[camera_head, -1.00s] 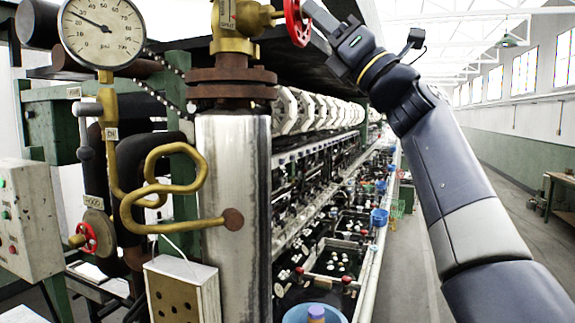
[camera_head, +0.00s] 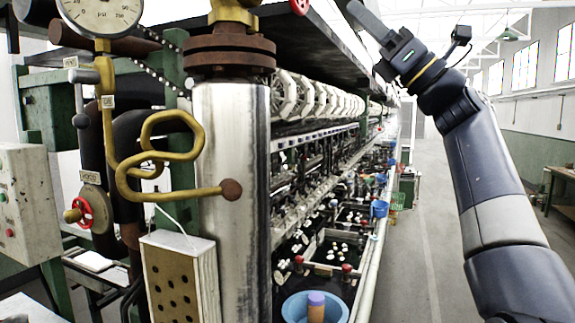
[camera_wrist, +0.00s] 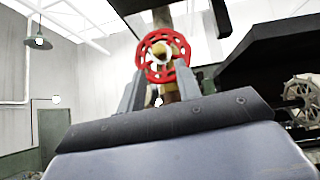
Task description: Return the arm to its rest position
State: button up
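My arm rises along the right side of the head view, with my gripper (camera_head: 366,18) at its upper end, pointing up and left. In the wrist view my gripper's two grey fingers (camera_wrist: 160,72) stand apart with nothing held between them. A red handwheel (camera_wrist: 150,72) shows beyond the fingers in the wrist view. The same handwheel (camera_head: 299,5) is cut off at the top of the head view, left of my gripper and apart from it.
A steel column (camera_head: 232,150) with a rusty flange and a pressure gauge (camera_head: 101,12) stand at left. A small red valve (camera_head: 92,210) sits lower. A long reeling machine with a blue basin (camera_head: 315,306) fills the middle. The aisle floor (camera_head: 418,240) at right is clear.

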jog(key=w+a+r+n+g+y+p, duration=0.1)
jog(key=w+a+r+n+g+p, duration=0.1)
jog(key=a+r+n+g+p, duration=0.2)
jog(key=a+r+n+g, duration=0.1)
jog(key=n+g, duration=0.1)
jog(key=n, duration=0.1)
jog(key=shift+w+a+g, duration=0.15)
jog(key=shift+a+g, duration=0.2)
jog(key=shift+g, duration=0.05)
dwell(0.5)
